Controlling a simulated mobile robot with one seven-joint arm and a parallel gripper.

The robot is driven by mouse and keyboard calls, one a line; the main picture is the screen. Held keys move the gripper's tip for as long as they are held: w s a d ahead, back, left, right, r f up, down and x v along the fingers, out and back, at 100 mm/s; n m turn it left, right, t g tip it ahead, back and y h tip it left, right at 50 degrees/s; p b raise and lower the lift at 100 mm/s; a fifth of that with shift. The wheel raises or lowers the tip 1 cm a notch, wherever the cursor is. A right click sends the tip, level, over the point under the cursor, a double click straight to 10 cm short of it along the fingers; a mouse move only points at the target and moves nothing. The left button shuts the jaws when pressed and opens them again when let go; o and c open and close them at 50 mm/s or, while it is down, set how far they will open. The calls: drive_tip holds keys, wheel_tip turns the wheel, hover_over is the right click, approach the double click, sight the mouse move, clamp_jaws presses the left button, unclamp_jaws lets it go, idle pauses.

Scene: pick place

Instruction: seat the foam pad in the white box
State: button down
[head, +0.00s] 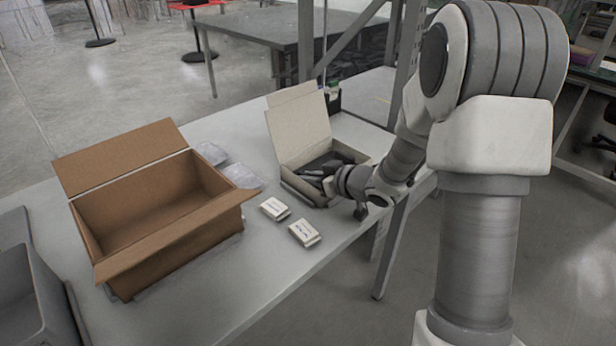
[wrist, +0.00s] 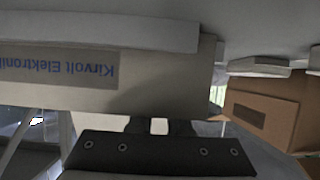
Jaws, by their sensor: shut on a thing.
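The white box (head: 299,122) stands open on the table, its lid raised at the back. In the wrist view its labelled wall (wrist: 150,92) appears upside down and close to my fingers. My gripper (head: 322,182) reaches into the box from the right, low over its opening. In the wrist view the two dark fingertips (wrist: 159,127) are a small gap apart, with a pale patch between them. My gripper is shut on the foam pad, which I cannot clearly make out. Dark grey shapes fill the box, and I cannot separate pad from fingers there.
A large open cardboard box (head: 150,205) stands to the left. Two small white cartons, one (head: 275,209) behind the other (head: 304,233), lie in front of the white box. Clear plastic packs (head: 242,176) lie between the boxes. A grey bin (head: 30,290) is at far left. The table's front is clear.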

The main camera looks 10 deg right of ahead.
drive_tip(key=c, duration=0.8)
unclamp_jaws()
drive_tip(key=c, duration=0.3)
drive_tip(key=shift+c, duration=0.2)
drive_tip(key=shift+r+p, duration=3.5)
drive_tip(key=shift+p, duration=0.1)
